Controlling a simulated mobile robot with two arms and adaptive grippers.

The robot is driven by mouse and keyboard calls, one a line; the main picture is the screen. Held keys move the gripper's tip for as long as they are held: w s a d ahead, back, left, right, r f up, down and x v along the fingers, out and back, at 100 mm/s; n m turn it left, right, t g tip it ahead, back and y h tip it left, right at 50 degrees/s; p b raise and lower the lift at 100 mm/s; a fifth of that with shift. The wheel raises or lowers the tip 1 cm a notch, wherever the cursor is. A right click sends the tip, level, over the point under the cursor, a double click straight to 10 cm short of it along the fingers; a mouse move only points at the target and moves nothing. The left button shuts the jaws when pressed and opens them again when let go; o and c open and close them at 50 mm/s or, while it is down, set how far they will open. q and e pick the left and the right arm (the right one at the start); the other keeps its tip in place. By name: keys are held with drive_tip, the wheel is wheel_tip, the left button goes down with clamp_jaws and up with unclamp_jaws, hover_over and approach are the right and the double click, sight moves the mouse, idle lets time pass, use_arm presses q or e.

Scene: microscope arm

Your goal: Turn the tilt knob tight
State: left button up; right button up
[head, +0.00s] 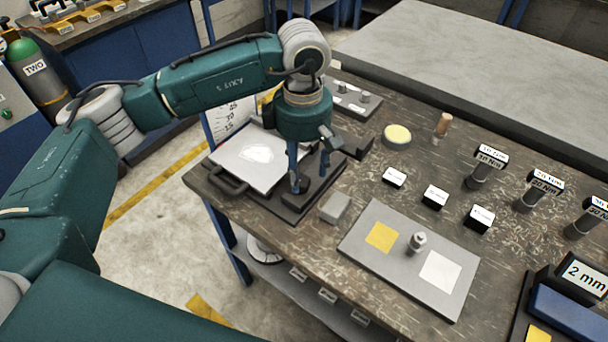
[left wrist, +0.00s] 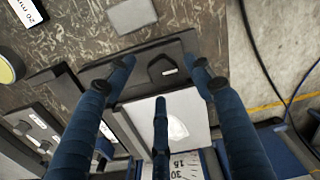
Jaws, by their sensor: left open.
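My left gripper (head: 309,172) points down over the dark base plate (head: 290,207) of a device at the table's left edge. Its fingers are spread and empty. In the left wrist view the gripper (left wrist: 162,70) has two fingertips on either side of a black, pointed knob-like part (left wrist: 163,68) with a small white mark. I take this as the tilt knob; whether a finger touches it I cannot tell. A light tilted plate (head: 258,158) with a white patch is beside it, and a scale (head: 232,115) with numbers stands behind. My right gripper is not in view.
A grey block (head: 336,207) lies close to the base plate. A grey board (head: 408,260) with yellow and white squares and a small metal post (head: 416,242) is nearer. Several labelled blocks and torque tools stand to the right.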

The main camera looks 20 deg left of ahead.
sight(305, 182)
use_arm(q)
wheel_tip(305, 182, up, 9)
drive_tip(key=shift+d, duration=0.25)
idle(0.4)
